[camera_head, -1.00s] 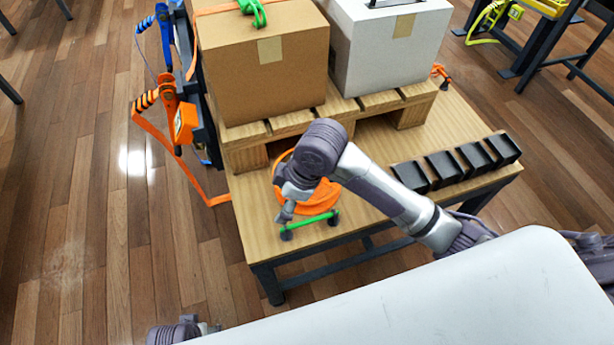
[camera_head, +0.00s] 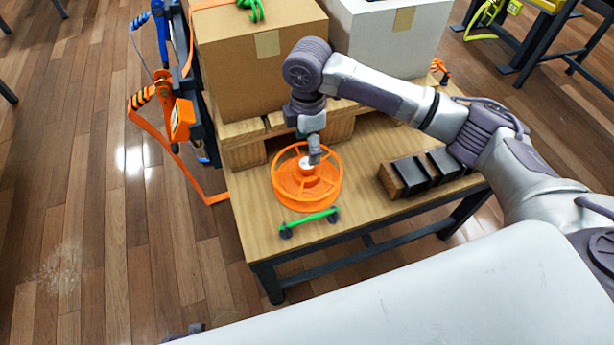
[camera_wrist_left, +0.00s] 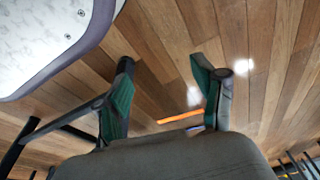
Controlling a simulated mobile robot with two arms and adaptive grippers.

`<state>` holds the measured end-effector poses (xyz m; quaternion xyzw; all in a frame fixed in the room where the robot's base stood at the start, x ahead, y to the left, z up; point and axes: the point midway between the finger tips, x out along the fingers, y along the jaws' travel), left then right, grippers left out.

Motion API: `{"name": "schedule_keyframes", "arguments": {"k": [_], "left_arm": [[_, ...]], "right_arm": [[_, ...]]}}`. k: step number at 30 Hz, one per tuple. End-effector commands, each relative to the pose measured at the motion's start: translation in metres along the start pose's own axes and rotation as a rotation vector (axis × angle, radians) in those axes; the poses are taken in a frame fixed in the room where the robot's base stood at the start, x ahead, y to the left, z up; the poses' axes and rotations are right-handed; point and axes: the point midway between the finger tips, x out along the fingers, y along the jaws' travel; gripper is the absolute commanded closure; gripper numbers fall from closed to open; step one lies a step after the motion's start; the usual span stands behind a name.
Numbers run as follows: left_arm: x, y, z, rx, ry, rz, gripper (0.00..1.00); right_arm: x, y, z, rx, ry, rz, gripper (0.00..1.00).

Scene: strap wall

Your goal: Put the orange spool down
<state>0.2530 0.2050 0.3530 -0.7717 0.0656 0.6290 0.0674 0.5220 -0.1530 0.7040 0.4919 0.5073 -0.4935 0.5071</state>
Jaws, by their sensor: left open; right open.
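The orange spool (camera_head: 307,190) lies flat on the wooden table (camera_head: 255,228), near its front left corner. It has an open spoked rim and a light hub in the middle. My right gripper (camera_head: 313,155) points down over the spool's hub. It is open; whether it touches the hub cannot be told. My left gripper (camera_wrist_left: 170,100) shows in the left wrist view with its fingers wide apart and nothing between them, above the wood floor.
A green bar with dark ends (camera_head: 310,222) lies just in front of the spool. A pallet (camera_head: 245,145) behind carries a cardboard box (camera_head: 262,70) and a white box (camera_head: 385,45). Black blocks (camera_head: 425,170) sit to the right. Orange and blue ratchet straps hang at left.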

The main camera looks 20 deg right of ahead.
Motion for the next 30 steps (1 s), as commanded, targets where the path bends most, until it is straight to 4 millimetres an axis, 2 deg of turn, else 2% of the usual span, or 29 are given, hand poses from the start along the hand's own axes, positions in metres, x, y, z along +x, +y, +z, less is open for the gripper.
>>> {"name": "schedule_keyframes", "arguments": {"k": [1, 8, 16, 19, 26, 30], "left_arm": [[-0.002, 0.000, -0.003, 0.000, 0.003, -0.001, 0.31], [-0.012, -0.001, -0.010, -0.002, 0.009, -0.001, 0.31], [-0.040, -0.002, -0.029, -0.005, 0.028, -0.004, 0.31], [-0.047, -0.003, -0.032, -0.006, 0.031, -0.004, 0.31], [-0.049, -0.003, -0.033, -0.006, 0.029, -0.004, 0.31], [-0.049, -0.003, -0.033, -0.006, 0.029, -0.004, 0.31]], "right_arm": [[0.008, 0.000, 0.000, 0.000, 0.000, -0.002, 0.26], [0.024, -0.001, -0.001, 0.000, 0.001, 0.000, 0.26], [0.061, -0.003, -0.003, 0.000, 0.000, -0.001, 0.26], [0.068, -0.003, -0.003, 0.000, 0.001, 0.001, 0.26], [0.068, -0.003, -0.003, -0.001, 0.001, 0.002, 0.26], [0.068, -0.003, -0.003, -0.001, 0.001, 0.002, 0.46]]}}
